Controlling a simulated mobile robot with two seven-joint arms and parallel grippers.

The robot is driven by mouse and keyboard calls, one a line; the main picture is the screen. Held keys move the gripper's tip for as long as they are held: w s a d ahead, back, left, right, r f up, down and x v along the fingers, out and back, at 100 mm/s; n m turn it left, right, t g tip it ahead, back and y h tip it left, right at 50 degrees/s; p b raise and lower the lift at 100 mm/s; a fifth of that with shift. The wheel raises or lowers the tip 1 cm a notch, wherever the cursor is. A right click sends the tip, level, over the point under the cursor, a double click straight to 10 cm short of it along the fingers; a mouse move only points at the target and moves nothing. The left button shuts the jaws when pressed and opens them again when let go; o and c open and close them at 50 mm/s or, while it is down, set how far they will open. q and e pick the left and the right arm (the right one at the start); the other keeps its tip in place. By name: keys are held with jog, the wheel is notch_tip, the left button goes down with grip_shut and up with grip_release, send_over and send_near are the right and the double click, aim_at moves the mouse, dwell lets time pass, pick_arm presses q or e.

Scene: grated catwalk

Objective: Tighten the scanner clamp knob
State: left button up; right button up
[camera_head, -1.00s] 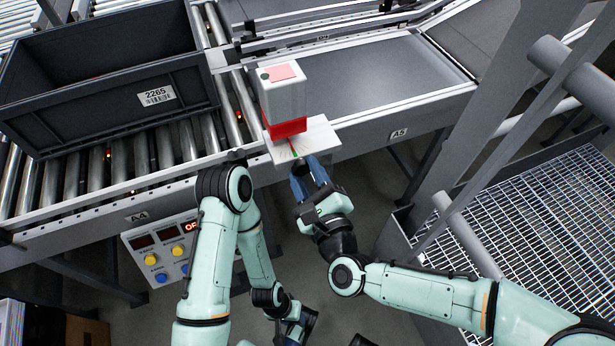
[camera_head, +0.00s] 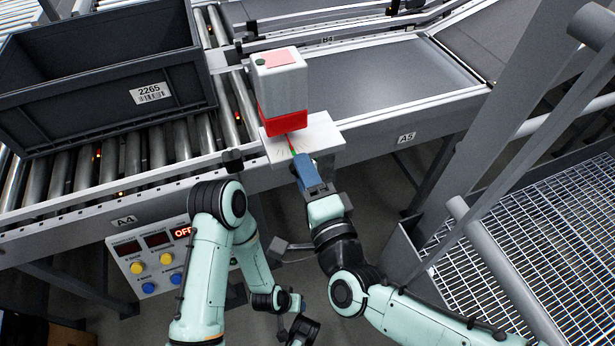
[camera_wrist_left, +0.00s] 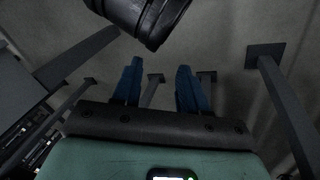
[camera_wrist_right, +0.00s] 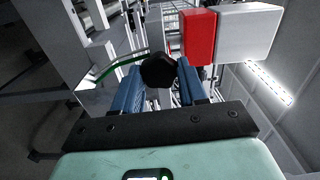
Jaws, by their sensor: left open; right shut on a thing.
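The scanner (camera_head: 280,82), a grey-white box with a red lower part (camera_head: 287,121), stands over a pale plate (camera_head: 322,138) at the conveyor's front edge. It also shows in the right wrist view (camera_wrist_right: 245,36). My right gripper (camera_head: 304,168) is shut on the knob at the plate's front. A green strip (camera_wrist_right: 112,68) runs beside the knob. My left gripper (camera_wrist_left: 156,82) is open and empty, low over the floor.
A dark crate (camera_head: 100,110) labelled 2265 stands on the rollers (camera_head: 165,150) at left. A control panel (camera_head: 155,262) with an OFF display hangs below the conveyor. Grey posts and a railing (camera_head: 490,255) with grating (camera_head: 540,215) stand to the right of my right arm.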

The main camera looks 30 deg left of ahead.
pick_arm(q)
jog(key=shift+w+a+f+b, duration=0.6)
jog(key=shift+w+f+b, duration=0.15)
jog(key=shift+f, duration=0.2)
pick_arm(e)
jog(key=shift+r+n, duration=0.1)
jog(key=shift+n, duration=2.5)
pick_arm(q)
jog(key=shift+s, duration=0.1)
pick_arm(e)
jog(key=o, duration=1.1)
jog(key=shift+c, duration=0.2)
